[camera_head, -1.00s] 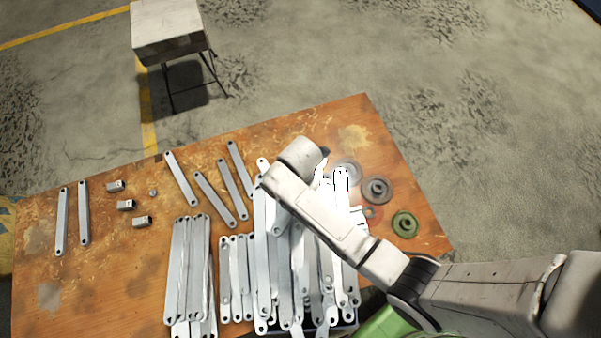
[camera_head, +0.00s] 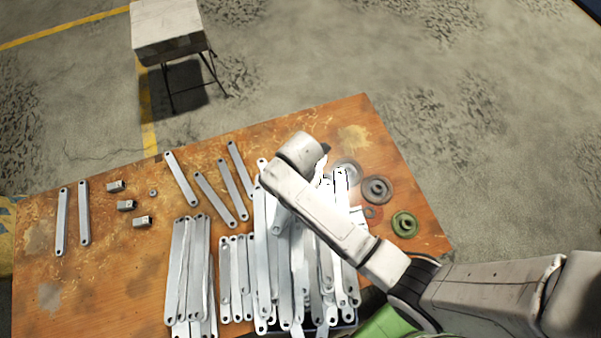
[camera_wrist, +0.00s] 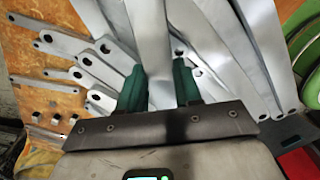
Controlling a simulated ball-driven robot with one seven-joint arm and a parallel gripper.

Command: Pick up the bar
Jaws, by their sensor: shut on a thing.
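In the wrist view, my gripper (camera_wrist: 159,80) has two dark green fingers, one on each side of a flat grey metal bar (camera_wrist: 151,38). It is shut on this bar, which runs up and away between the fingers. Other similar bars lie close on both sides. In the head view, a heap of galvanized bars (camera_head: 262,270) lies at the front of the wooden table (camera_head: 90,290). My arm covers part of the heap and hides the fingers there, so I cannot tell in that view which bar is held.
Separate bars (camera_head: 213,198) lie left of the heap, with small metal blocks (camera_head: 126,205) farther left. A grey round part (camera_head: 377,190) and a green round part (camera_head: 404,224) lie at the right edge. A pale stool (camera_head: 168,30) stands on the floor beyond the table.

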